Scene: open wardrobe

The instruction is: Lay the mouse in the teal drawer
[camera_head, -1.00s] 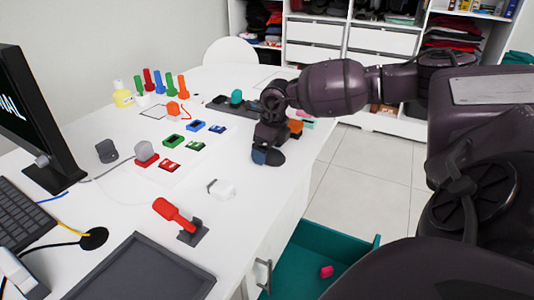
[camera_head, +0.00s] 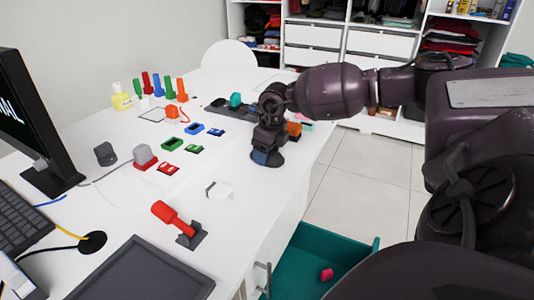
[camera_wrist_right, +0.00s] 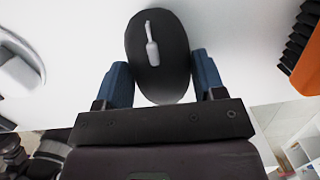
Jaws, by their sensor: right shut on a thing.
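The black mouse (camera_wrist_right: 158,60) with a light grey wheel strip sits between the blue fingertips of my right gripper (camera_wrist_right: 165,78) in the right wrist view. The fingers are shut on its sides. In the head view my right gripper (camera_head: 267,158) points down at the right part of the white desk, and the mouse is mostly hidden under it. I cannot tell whether the mouse still touches the desk. The teal drawer (camera_head: 308,258) is pulled open below the desk's right edge, with a small pink object (camera_head: 327,274) inside. My left gripper is not in view.
An orange object (camera_head: 294,129) is close behind the gripper. A dark tray (camera_head: 140,275) lies at the front.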

